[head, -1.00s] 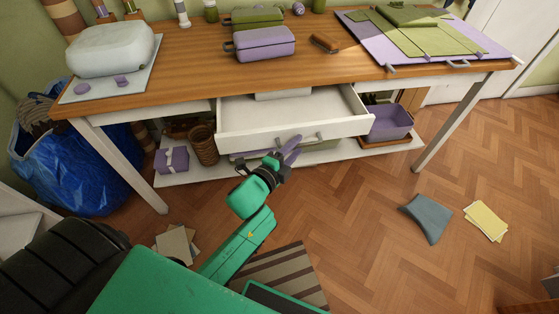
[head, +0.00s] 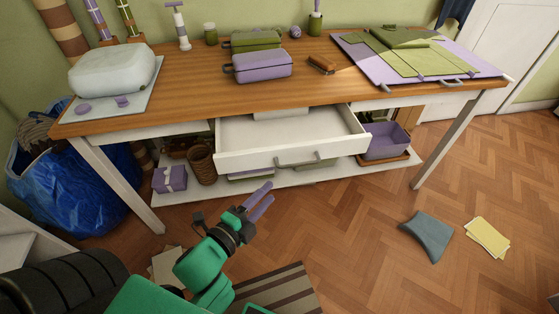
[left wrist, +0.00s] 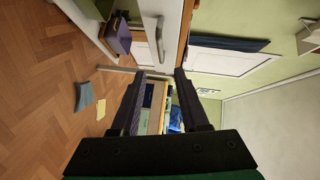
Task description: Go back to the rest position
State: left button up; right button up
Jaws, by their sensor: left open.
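My left gripper (head: 258,201) is open and empty, in front of and below the table's open drawer (head: 290,132). It is apart from the drawer handle (head: 297,160). Its two fingers also show in the left wrist view (left wrist: 157,92), spread with nothing between them. The drawer is pulled out and holds a pale box-like thing at its back, partly hidden. My right gripper is in neither view.
The wooden table (head: 195,75) carries a white rounded case, purple and green cases and a purple board. A blue bag (head: 85,185) stands at left. A purple bin (head: 385,142) is on the low shelf. Grey cloth (head: 427,236) and yellow cloth (head: 488,237) lie on the floor.

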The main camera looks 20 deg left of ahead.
pick_arm(q)
jog(key=s+a+f+n+g+y+p, duration=0.1)
jog(key=s+f+n+g+p, duration=0.25)
jog(key=f, duration=0.75)
jog(key=s+a+f+n+g+y+p, duration=0.1)
jog(key=s+a+f+n+g+p, duration=0.2)
jog(key=f, duration=0.7)
jog(key=s+a+f+n+g+p, duration=0.2)
jog(key=s+f+n+g, duration=0.2)
jog(key=s+f, duration=0.3)
jog(key=s+a+f+n+g+y+p, duration=0.1)
jog(key=s+a+f+n+g+p, duration=0.2)
jog(key=s, duration=1)
notch_tip(320, 180, down, 5)
jog(key=n+g, duration=0.1)
jog(key=n, duration=0.2)
jog(key=shift+r+y, duration=0.15)
jog(key=shift+y, duration=0.15)
